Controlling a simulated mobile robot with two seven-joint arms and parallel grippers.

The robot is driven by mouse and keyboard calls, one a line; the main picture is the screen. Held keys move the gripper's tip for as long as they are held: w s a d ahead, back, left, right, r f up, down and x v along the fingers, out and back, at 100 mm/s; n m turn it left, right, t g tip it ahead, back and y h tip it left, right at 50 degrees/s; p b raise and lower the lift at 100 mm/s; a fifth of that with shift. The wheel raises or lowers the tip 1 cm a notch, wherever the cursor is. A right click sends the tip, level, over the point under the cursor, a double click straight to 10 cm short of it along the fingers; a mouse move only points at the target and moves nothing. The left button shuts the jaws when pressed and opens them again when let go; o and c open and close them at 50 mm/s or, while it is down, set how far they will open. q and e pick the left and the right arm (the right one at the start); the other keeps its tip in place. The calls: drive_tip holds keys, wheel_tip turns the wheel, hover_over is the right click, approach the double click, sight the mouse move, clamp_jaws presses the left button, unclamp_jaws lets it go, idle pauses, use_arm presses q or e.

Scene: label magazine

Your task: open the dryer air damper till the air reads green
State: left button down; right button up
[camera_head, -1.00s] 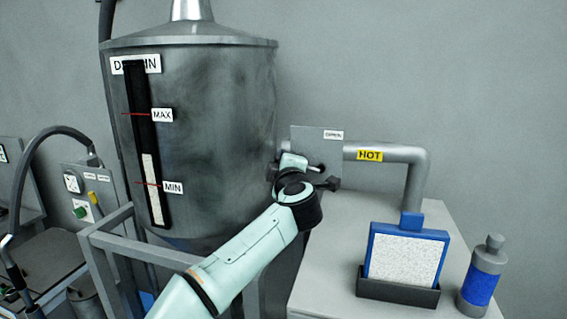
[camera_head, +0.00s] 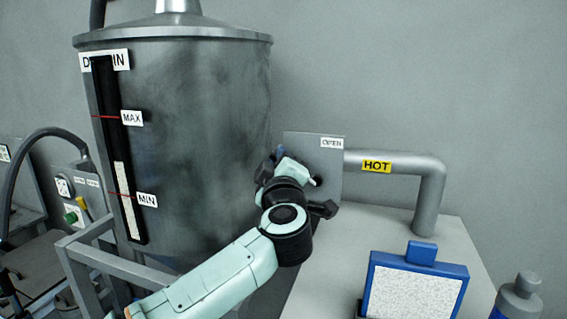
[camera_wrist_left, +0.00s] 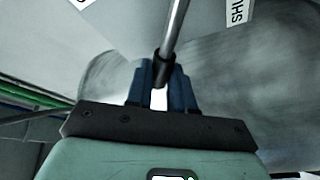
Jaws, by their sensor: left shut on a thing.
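The damper plate (camera_head: 330,175) stands beside the drum, with an OPEN label (camera_head: 332,143) at its top right. My left gripper (camera_head: 278,152) is at the plate's left side, partly hidden by my wrist. In the left wrist view its blue fingers (camera_wrist_left: 160,85) are shut on the black end of a metal damper lever (camera_wrist_left: 174,35). A partly cropped label beginning SHU (camera_wrist_left: 238,12) shows right of the lever. A small round gauge (camera_head: 63,187) is on the panel at left; its reading is too small to tell. My right gripper is not in view.
The grey drum (camera_head: 190,130) is close left of my gripper. A pipe marked HOT (camera_head: 405,160) runs right from the plate. A blue-framed filter (camera_head: 420,252) and a bottle (camera_head: 518,300) stand on the bench at right. A metal frame (camera_head: 95,255) is at lower left.

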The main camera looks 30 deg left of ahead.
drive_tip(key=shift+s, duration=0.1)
use_arm(q)
drive_tip(key=c, duration=1)
unclamp_jaws()
drive_tip(key=shift+d, duration=0.1)
drive_tip(key=shift+b+v, duration=1.5)
drive_tip(key=shift+v, duration=5.15)
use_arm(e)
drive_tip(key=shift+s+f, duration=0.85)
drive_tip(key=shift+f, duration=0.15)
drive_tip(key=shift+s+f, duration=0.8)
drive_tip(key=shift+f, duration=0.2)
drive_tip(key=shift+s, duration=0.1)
